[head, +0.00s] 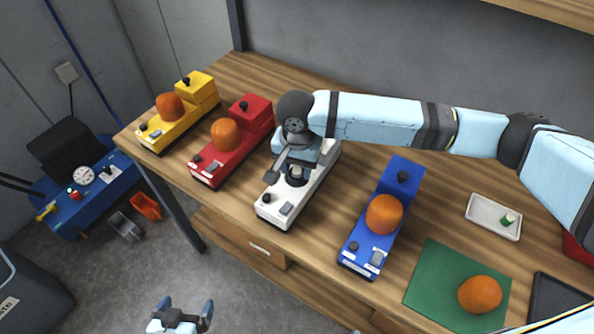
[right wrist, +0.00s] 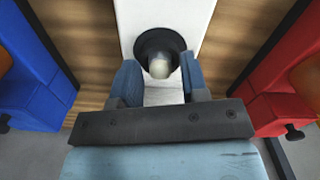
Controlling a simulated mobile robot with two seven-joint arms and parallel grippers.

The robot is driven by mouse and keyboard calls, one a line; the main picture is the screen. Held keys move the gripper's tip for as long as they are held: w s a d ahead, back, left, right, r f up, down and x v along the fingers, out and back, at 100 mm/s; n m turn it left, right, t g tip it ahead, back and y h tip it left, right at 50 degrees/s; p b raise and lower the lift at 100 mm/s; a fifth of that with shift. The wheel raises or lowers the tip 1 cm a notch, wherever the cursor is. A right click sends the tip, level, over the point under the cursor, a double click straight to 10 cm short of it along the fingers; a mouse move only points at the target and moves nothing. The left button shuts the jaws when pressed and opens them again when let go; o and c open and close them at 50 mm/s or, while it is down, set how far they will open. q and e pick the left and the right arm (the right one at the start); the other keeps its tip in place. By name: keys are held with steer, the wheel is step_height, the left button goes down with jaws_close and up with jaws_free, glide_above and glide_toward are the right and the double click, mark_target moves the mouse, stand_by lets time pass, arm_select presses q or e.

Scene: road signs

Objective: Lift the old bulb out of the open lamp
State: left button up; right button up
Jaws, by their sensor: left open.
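The open lamp is the white one (head: 271,212) on the workbench, without an orange dome. In the right wrist view its white body (right wrist: 195,12) carries a round black socket (right wrist: 143,40) holding the pale old bulb (right wrist: 160,67). My right gripper (right wrist: 159,68) points down over this lamp, its two blue fingers apart on either side of the bulb, with a small gap visible on each side. In the head view my right gripper (head: 294,165) and wrist hide most of the socket. My left gripper (head: 184,316) is open and empty, low in front of the bench.
Yellow (head: 196,92), red (head: 252,117) and blue (head: 398,178) lamps with orange domes flank the white one. A loose orange dome (head: 480,294) lies on a green mat (head: 430,272). A white tray (head: 480,215) holds a small green-and-white item (head: 508,220).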

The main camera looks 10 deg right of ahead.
mark_target(297, 168)
steer(key=c, duration=0.6)
steer(key=shift+r, duration=0.15)
steer(key=shift+c, duration=0.2)
step_height(297, 168, up, 20)
